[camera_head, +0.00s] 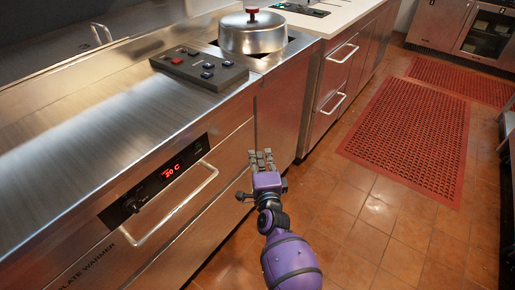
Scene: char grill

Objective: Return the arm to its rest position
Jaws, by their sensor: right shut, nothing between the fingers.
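My right gripper (262,160) is in the lower middle of the head view, at the end of my purple right arm. It is shut and holds nothing. It is in front of the steel counter's lower front, over the aisle side. I cannot tell whether it touches the cabinet front. My left gripper is not in view.
A plate warmer (170,245) with a red display and a bar handle (185,205) is at the left. A control panel (199,69) and a lidded steel pot (252,35) are on top. Red mats (410,135) lie on the open tiled floor at right.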

